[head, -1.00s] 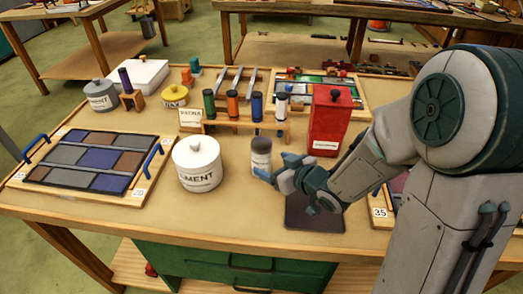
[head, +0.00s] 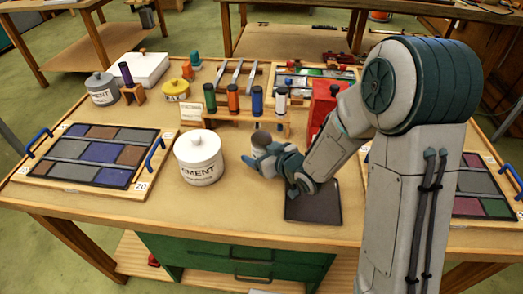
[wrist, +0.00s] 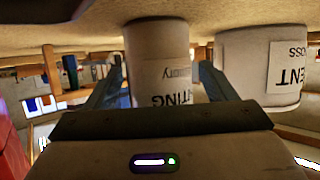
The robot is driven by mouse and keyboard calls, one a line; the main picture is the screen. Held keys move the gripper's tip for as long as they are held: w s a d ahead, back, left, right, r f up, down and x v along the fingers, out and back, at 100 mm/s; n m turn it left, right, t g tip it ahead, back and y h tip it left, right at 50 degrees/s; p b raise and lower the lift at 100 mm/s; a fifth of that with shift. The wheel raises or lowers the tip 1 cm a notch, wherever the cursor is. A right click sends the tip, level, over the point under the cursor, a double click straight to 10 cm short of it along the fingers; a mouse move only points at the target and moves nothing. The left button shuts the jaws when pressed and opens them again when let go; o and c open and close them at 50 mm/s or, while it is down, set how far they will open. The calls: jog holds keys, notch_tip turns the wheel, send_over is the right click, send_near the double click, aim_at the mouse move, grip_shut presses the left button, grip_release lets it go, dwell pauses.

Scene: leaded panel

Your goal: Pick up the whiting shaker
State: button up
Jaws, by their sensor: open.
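The whiting shaker (head: 261,140) is a small pale cylinder with a grey top, standing on the table right of the white cement jar (head: 199,160). My gripper (head: 257,166) is at it and hides its lower part in the head view. In the wrist view, which is upside down, the shaker (wrist: 157,60) shows a label ending in "TING". The open fingers of my gripper (wrist: 160,80) flank it left and right, with a gap visible on the right side. I cannot tell how deep it sits between them.
The cement jar (wrist: 262,70) stands close beside one finger. A dark mat (head: 313,205) lies beneath my wrist. A rack of coloured tubes (head: 240,122) stands behind the shaker, and a red box (head: 322,105) is behind my forearm. A tile panel (head: 90,157) lies left.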

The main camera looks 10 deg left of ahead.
jog(key=c, duration=1.2)
